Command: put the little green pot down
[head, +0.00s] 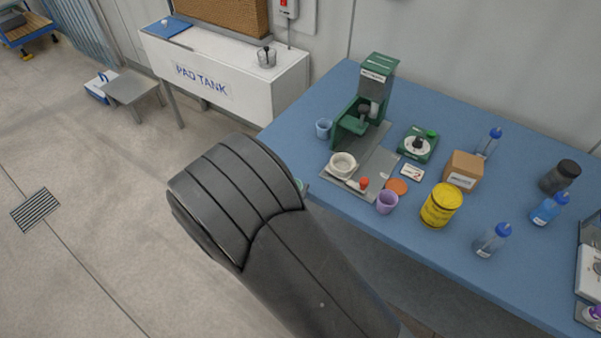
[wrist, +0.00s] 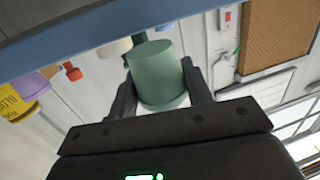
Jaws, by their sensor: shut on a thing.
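The little green pot (wrist: 160,82) is between the two fingers of my gripper (wrist: 157,66) in the wrist view. My gripper is shut on it, one dark finger on each side. In the head view my arm hides the gripper and nearly all of the pot. Only a small green sliver (head: 299,184) shows beside the arm at the bench's front edge, and it may be the pot. The blue bench (head: 300,121) is beside the arm. The wrist view is strongly rolled, so the pot's height over the bench is unclear.
A green press (head: 369,85) on a grey plate, a white bowl (head: 342,165), a blue pot (head: 323,128), a purple pot (head: 387,202) and a yellow tin (head: 441,206) stand on the bench. Bottles stand farther right. The bench's left front corner looks clear.

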